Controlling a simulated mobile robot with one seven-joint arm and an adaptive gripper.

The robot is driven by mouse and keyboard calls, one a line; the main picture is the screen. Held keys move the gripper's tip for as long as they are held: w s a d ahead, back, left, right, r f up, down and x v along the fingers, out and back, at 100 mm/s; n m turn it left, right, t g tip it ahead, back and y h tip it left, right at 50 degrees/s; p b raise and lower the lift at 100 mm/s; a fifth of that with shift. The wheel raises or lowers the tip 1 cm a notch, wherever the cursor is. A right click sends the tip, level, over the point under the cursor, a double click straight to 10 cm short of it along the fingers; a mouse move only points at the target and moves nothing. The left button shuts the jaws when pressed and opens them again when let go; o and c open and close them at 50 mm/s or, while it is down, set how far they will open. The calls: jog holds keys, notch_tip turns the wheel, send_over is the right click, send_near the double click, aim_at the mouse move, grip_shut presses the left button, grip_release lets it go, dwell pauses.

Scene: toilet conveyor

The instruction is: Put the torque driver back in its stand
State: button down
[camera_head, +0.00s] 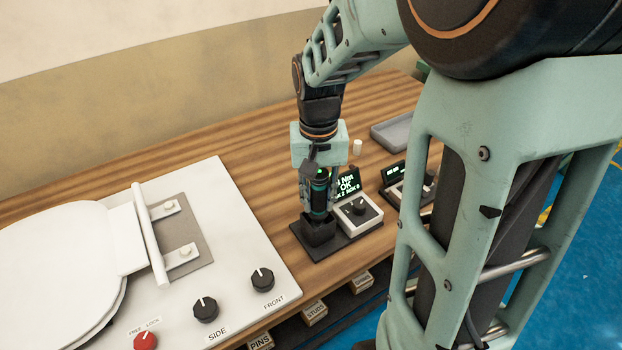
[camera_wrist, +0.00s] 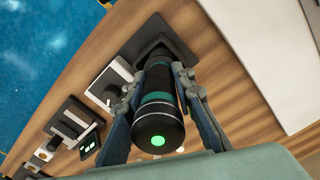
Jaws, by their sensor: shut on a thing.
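The torque driver (camera_head: 319,196) is a dark cylinder with a teal band, held roughly upright. In the wrist view the driver (camera_wrist: 158,118) shows a green light on its near end. My gripper (camera_head: 318,190) is shut on its body, with a finger on either side in the wrist view (camera_wrist: 162,78). The stand (camera_head: 319,232) is a black block on a dark base plate; it also shows in the wrist view (camera_wrist: 152,30). The driver's lower end meets the stand's top and appears to be in it. Its tip is hidden, so I cannot tell how deep it sits.
A white control box (camera_head: 358,212) with a knob and an OK display (camera_head: 347,185) adjoins the stand. A second display unit (camera_head: 393,174) and a grey tray (camera_head: 393,131) are to the right. A white panel (camera_head: 215,220) with a toilet seat lies left.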

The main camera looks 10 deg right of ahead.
jog(key=c, duration=1.5)
grip_release()
jog(key=shift+c, duration=0.2)
jog(key=shift+r, duration=0.1)
notch_tip(320, 180, up, 12)
